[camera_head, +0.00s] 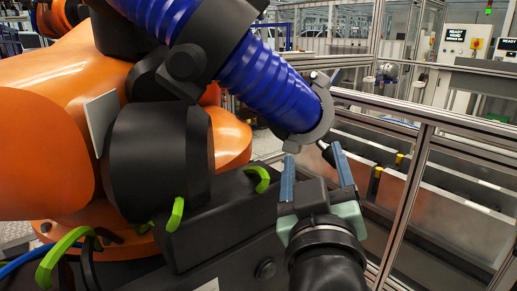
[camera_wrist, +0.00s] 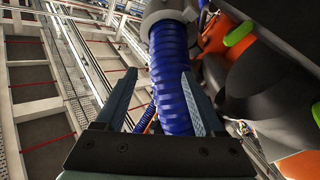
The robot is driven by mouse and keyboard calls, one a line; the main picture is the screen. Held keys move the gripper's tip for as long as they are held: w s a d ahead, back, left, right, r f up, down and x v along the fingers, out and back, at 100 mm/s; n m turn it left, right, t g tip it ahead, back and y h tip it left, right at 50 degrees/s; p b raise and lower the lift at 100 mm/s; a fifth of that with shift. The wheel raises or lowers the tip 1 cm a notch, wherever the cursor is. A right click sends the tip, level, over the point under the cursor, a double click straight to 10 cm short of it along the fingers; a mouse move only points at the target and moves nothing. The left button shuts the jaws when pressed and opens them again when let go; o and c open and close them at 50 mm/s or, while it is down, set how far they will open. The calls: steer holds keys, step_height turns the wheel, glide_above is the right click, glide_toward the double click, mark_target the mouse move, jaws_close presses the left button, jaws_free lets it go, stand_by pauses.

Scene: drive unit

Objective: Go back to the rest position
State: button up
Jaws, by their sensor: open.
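My gripper (camera_head: 312,153) is at the lower middle of the head view, its two blue fingers pointing up, spread apart with nothing between them there. In the wrist view my gripper (camera_wrist: 160,75) also shows both fingers wide apart. A blue ribbed hose (camera_wrist: 168,60) shows between and beyond the fingers there, and I cannot tell how far off it is. In the head view the hose (camera_head: 262,85) ends in a grey collar (camera_head: 316,112) just above the fingertips. No held object is visible.
A large orange and black robot arm (camera_head: 232,137) fills the left. A black housing with green clips (camera_head: 174,214) lies left of my gripper. A metal-framed fence (camera_head: 420,170) stands close on the right. Control cabinets (camera_head: 465,45) are at the back right.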

steer(key=s+a+r+m+t+y+p, duration=0.1)
steer(key=s+a+r+t, duration=0.25)
steer(key=r, duration=0.35)
steer(key=s+a+r+m+t, duration=0.1)
steer(key=s+a+r+t, duration=0.1)
steer(key=s+r, duration=0.4)
steer(key=s+a+r+m+t+y+p, duration=0.1)
steer(key=s+a+r+t, duration=0.2)
steer(key=r, duration=0.6)
step_height(320, 180, up, 14)
steer(key=d+p, duration=0.1)
steer(key=p, duration=1.4)
steer(key=shift+r+g, duration=0.1)
steer(key=shift+g, duration=0.15)
